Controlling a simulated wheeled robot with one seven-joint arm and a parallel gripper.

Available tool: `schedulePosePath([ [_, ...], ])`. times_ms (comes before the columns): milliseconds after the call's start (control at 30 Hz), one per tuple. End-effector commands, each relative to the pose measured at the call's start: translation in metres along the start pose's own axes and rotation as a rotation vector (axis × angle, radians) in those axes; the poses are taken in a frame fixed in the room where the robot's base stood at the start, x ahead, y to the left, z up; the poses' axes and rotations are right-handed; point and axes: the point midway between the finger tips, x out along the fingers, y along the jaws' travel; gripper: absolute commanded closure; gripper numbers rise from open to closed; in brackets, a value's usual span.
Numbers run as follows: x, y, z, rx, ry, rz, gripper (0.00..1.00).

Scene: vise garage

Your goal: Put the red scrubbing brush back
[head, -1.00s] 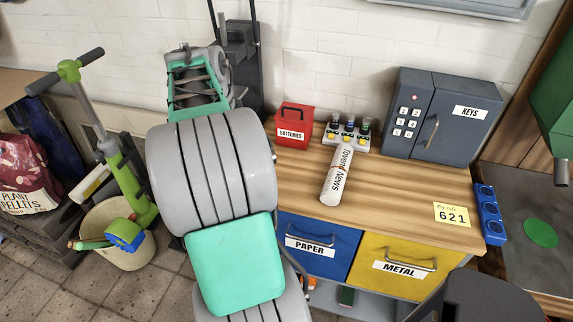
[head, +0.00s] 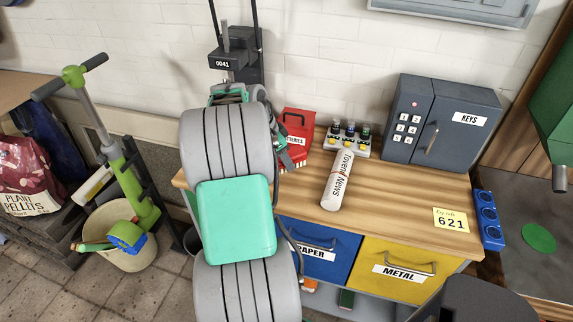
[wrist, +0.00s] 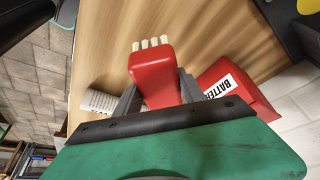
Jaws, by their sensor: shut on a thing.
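My gripper (wrist: 158,92) is shut on the red scrubbing brush (wrist: 152,66), whose pale bristles point away from me in the wrist view. In the head view the brush (head: 291,161) shows only in part, low beside the red batteries box (head: 297,122), behind my gripper (head: 277,146). It is over the left part of the wooden worktop (head: 385,195). I cannot tell whether the brush touches the worktop. The batteries box (wrist: 248,104) is close on the right of the gripper in the wrist view.
A bucket (head: 125,262) stands on the floor at left.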

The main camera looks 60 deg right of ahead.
Motion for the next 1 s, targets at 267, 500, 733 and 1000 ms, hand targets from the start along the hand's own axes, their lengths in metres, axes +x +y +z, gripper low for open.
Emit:
schedulePosePath([
  [267,0.037,-0.003,0.003,-0.002,-0.001,0.001,1.0],
  [500,0.045,-0.003,0.007,0.001,0.0,-0.002,0.52],
  [733,0.044,-0.003,0.007,0.001,0.0,-0.002,0.33],
  [1000,0.043,-0.003,0.007,0.001,0.0,-0.002,0.31],
])
